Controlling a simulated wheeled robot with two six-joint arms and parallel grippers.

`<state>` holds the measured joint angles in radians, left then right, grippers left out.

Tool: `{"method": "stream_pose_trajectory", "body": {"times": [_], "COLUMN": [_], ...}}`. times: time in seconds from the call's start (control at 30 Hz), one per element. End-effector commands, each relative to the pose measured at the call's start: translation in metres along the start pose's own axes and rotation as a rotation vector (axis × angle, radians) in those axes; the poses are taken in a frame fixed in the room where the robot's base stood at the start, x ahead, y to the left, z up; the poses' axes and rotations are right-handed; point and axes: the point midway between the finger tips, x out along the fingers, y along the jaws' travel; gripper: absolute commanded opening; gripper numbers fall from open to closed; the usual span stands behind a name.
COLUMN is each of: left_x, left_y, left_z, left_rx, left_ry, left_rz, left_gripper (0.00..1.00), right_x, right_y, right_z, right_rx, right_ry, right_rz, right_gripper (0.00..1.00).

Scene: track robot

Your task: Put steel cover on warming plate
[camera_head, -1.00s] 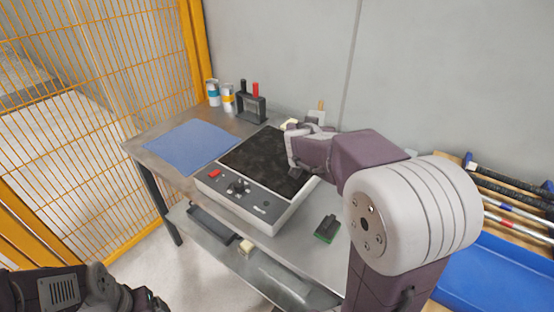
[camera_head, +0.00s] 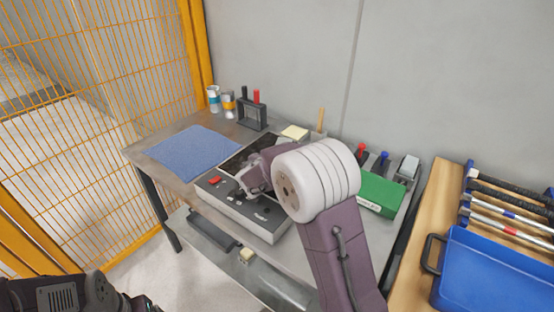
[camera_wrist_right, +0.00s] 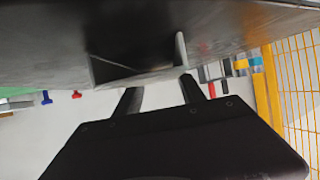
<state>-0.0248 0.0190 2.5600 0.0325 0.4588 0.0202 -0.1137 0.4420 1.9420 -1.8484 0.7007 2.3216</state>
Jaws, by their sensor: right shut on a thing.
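The warming plate (camera_head: 240,207), a grey box with a dark top and a front panel with a red switch, stands on the steel table. My right gripper (camera_head: 252,178) is low over its top, behind the panel. In the right wrist view, my gripper (camera_wrist_right: 160,88) is shut at a grey metal piece with a raised upright part, which looks like the steel cover (camera_wrist_right: 55,45). In the head view I cannot make the cover out, and whether it touches the plate cannot be told. My left arm shows at the lower left; its fingers are out of view.
A blue cloth (camera_head: 190,152) lies left of the plate. Cans (camera_head: 228,103), a black tool holder (camera_head: 252,114) and a yellow pad (camera_head: 294,132) are behind it. A green box (camera_head: 380,194) stands right. A blue tray (camera_head: 490,275) is on the wooden bench. An orange fence (camera_head: 100,80) borders the left.

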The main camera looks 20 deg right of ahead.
Motion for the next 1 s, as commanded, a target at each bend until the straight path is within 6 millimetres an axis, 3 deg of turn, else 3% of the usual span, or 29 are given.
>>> {"method": "stream_pose_trajectory", "body": {"times": [0.27, 0.3, 0.37, 0.73, 1.0], "left_x": [0.005, 0.004, 0.003, -0.003, 0.002], "left_y": [0.0, 0.0, 0.0, 0.0, 0.0], "left_z": [0.001, 0.0, 0.0, 0.0, 0.0], "left_rx": [0.0, 0.0, 0.0, 0.0, 0.0], "left_ry": [0.0, 0.0, 0.0, 0.0, 0.0], "left_rz": [0.0, 0.0, 0.0, 0.0, 0.0], "left_gripper": [0.85, 0.85, 0.85, 0.85, 0.85], "right_x": [0.001, 0.001, 0.0, -0.003, -0.07], "right_y": [0.0, 0.0, 0.0, 0.0, -0.002], "right_z": [0.002, 0.001, 0.001, -0.003, -0.002], "right_rx": [0.001, 0.001, 0.001, -0.001, 0.002], "right_ry": [0.0, -0.001, -0.001, 0.0, 0.002], "right_rz": [0.0, 0.0, 0.0, -0.001, -0.007], "right_gripper": [0.0, 0.55, 0.69, 0.69, 0.69]}}
